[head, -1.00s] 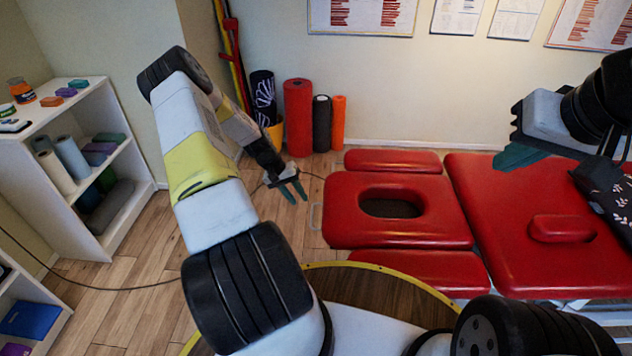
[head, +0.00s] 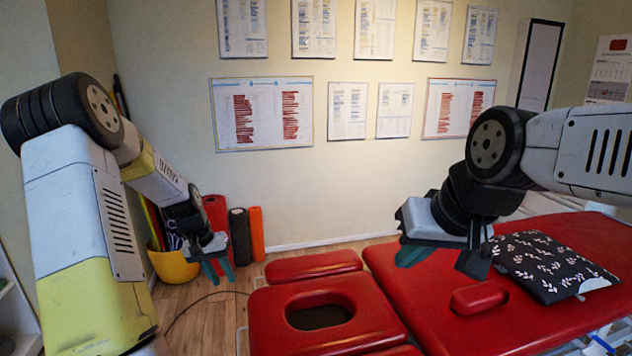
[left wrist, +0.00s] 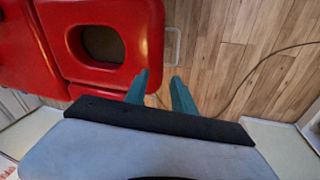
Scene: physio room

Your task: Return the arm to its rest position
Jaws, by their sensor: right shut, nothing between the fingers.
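My left gripper (head: 219,268) hangs in the air at the left of the head view, fingers pointing down. Its two teal fingers stand apart with nothing between them, as the left wrist view also shows (left wrist: 161,88). Below it there is wooden floor, beside the red treatment table's face-hole end. My right gripper (head: 412,254) is over the red treatment table (head: 400,300), left of a dark leaf-patterned cushion (head: 552,262). It is shut and empty; its fingers are partly hidden behind its own body.
The table's headrest (head: 277,310) also shows in the left wrist view (left wrist: 143,35). Red, black (head: 240,236) and orange (head: 257,230) rolls and a yellow bucket (head: 172,266) stand by the wall behind my left gripper. A cable (head: 200,299) lies on the floor.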

